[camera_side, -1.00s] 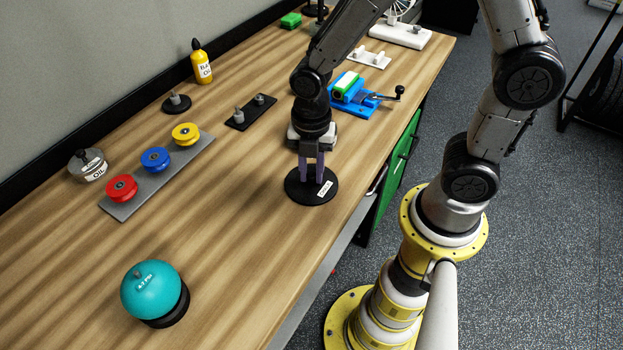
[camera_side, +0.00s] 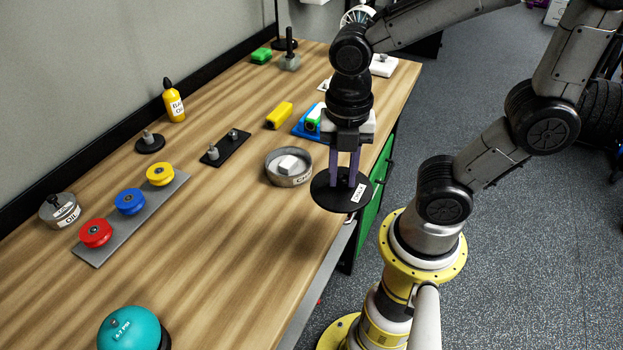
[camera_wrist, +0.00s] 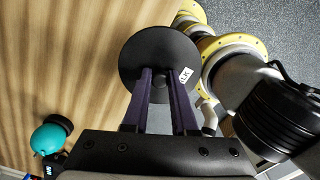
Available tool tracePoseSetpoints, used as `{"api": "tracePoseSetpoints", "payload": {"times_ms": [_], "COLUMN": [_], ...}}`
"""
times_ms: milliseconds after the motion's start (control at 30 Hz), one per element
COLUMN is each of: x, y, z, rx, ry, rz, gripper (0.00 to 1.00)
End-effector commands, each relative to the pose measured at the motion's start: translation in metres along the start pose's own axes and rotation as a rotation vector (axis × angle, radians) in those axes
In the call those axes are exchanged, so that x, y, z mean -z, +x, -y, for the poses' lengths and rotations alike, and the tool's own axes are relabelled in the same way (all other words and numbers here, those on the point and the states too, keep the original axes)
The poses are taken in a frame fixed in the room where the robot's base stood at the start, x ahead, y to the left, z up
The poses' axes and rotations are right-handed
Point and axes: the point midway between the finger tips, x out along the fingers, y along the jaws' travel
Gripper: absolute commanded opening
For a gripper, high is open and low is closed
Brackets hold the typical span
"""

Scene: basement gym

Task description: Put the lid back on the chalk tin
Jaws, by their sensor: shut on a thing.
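The chalk tin (camera_side: 284,181) stands open on the bench in the side view. It is a round grey tin with a white label and a white block of chalk inside. My gripper (camera_side: 343,180) is shut on the lid (camera_side: 327,197), a flat black disc with a white label. The lid hangs roughly level beside the tin, to its right and nearer the camera, apart from it, by the bench's front edge. In the wrist view the lid (camera_wrist: 150,50) sits at the fingertips (camera_wrist: 161,75). The fingers hide the part they grip.
A small black plate with pegs (camera_side: 225,148) lies left of the tin. A yellow block (camera_side: 279,115) and a blue fixture (camera_side: 303,121) are behind it. Red, blue and yellow wheels on a grey plate (camera_side: 148,212) stand farther left.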

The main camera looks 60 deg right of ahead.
Motion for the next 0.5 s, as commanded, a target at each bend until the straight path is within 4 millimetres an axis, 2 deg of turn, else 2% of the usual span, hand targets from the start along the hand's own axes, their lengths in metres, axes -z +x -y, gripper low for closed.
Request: {"api": "tracePoseSetpoints", "payload": {"times_ms": [133, 333, 433, 500], "x": [0.004, 0.007, 0.004, -0.001], "y": [-0.009, -0.015, -0.024, -0.031], "z": [0.020, 0.032, 0.019, 0.003], "rx": [-0.004, -0.002, 0.000, 0.001], "ry": [0.000, -0.021, -0.064, -0.088], "rz": [0.001, 0.001, 0.000, 0.000], "gripper": [0.00, 0.00, 0.00, 0.00]}}
